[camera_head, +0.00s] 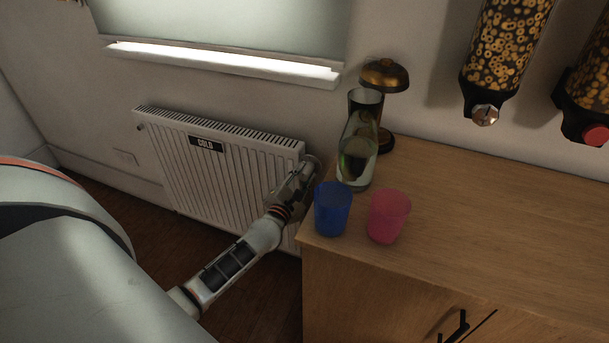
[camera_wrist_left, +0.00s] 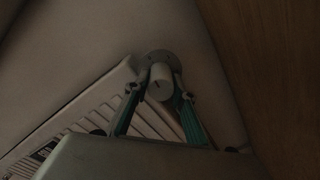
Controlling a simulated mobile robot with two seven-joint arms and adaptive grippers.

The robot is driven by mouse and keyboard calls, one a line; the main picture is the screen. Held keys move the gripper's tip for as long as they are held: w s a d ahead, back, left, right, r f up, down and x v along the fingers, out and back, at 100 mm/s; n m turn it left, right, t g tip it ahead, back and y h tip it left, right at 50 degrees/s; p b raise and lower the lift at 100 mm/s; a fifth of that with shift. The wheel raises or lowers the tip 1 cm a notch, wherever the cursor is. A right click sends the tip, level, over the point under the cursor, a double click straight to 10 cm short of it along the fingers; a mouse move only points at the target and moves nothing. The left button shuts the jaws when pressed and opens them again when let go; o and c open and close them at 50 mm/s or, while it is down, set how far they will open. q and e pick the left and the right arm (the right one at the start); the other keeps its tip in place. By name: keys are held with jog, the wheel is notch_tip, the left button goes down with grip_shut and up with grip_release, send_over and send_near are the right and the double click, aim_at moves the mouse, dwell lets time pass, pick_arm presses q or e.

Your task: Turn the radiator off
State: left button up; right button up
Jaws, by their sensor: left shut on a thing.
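The white ribbed radiator (camera_head: 225,165) hangs on the wall below the window, with a dark plate on it reading "COLD". My left gripper (camera_head: 308,172) is at the radiator's upper right end, close to the side of the wooden cabinet. In the left wrist view, the radiator's round white valve knob (camera_wrist_left: 160,82) sits between the two fingers of my left gripper (camera_wrist_left: 161,92), which is shut on it. A dark mark shows on the knob's face. The radiator (camera_wrist_left: 75,130) also shows at the lower left there. My right gripper is not in view.
A wooden cabinet (camera_head: 480,215) stands right beside my left gripper. On its near corner are a blue cup (camera_head: 332,210), a pink cup (camera_head: 389,216), and a glass bottle (camera_head: 356,158). A brass-topped item (camera_head: 385,76) stands behind. Cereal dispensers (camera_head: 505,45) hang on the wall.

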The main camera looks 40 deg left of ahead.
pick_arm(q)
jog(key=shift+f+n, duration=0.1)
jog(key=shift+n, duration=0.5)
jog(key=o, duration=1.1)
jog(key=v, duration=1.2)
jog(key=shift+s, duration=0.1)
